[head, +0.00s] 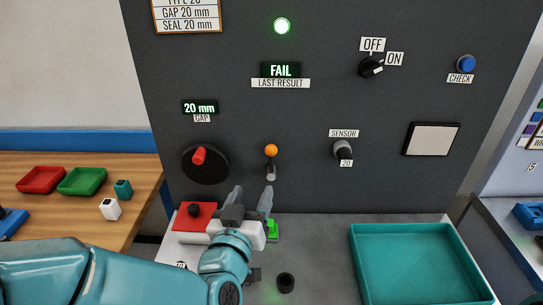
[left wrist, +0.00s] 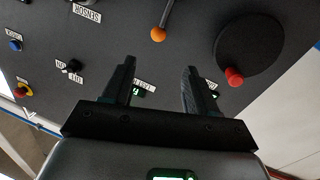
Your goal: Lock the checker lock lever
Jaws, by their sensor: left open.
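The lever with an orange ball (head: 271,151) is on the dark checker panel (head: 310,105), below the FAIL display. Its ball is at the top, above a short grey stem. My left gripper (head: 252,194) is open and empty, just below and slightly left of the lever in the head view. In the left wrist view, which looks upside down, the orange ball (left wrist: 158,34) lies beyond the gap between the open fingers (left wrist: 158,80), apart from them. My right gripper is not in view.
A red crank knob (head: 199,156) on a black disc is left of the lever. A sensor knob (head: 343,149), an ON/OFF switch (head: 371,67) and a blue CHECK button (head: 466,63) are to the right. A teal tray (head: 418,229) and a black cylinder (head: 286,282) are below.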

